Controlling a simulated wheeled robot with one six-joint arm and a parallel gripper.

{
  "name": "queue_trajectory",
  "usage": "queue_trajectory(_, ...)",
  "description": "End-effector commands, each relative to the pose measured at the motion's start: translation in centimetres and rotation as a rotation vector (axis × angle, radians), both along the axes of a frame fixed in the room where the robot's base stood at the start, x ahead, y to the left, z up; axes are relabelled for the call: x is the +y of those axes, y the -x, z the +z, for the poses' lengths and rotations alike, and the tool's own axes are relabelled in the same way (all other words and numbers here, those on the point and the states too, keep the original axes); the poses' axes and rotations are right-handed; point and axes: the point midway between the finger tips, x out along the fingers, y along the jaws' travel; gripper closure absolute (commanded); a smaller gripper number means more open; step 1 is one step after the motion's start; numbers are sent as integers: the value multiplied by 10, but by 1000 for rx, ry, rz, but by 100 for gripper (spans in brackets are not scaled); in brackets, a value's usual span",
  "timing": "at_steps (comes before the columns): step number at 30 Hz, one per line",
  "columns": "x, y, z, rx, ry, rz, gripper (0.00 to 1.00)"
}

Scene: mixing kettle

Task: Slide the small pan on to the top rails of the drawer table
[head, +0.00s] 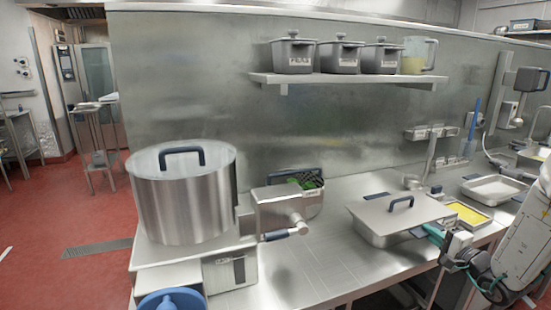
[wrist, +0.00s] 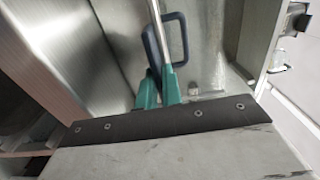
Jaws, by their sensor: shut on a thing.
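The small pan (head: 372,232) is a steel pan with a flat lid and a dark blue loop handle, right of centre in the head view. My gripper (head: 432,232) has teal fingers at the pan's right end, closed on it. The wrist view shows my gripper (wrist: 160,92) with its fingers together around a thin metal edge, and a dark blue handle (wrist: 165,40) beyond. The exact grip on the pan is hard to see. I cannot make out the top rails of the drawer table, and whether the pan touches the steel worktop (head: 320,265) is unclear.
A large lidded kettle (head: 185,200) stands at the left, with a steel machine (head: 280,210) beside it. The worktop between machine and small pan is partly clear. A shelf (head: 345,79) holds lidded pots above.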

Motion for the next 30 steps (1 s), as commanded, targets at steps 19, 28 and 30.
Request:
queue_trajectory(19,0,-1,19,-8,1,1,100)
queue_trajectory(28,0,-1,43,-9,2,1,100)
queue_trajectory(30,0,-1,47,-8,2,1,100)
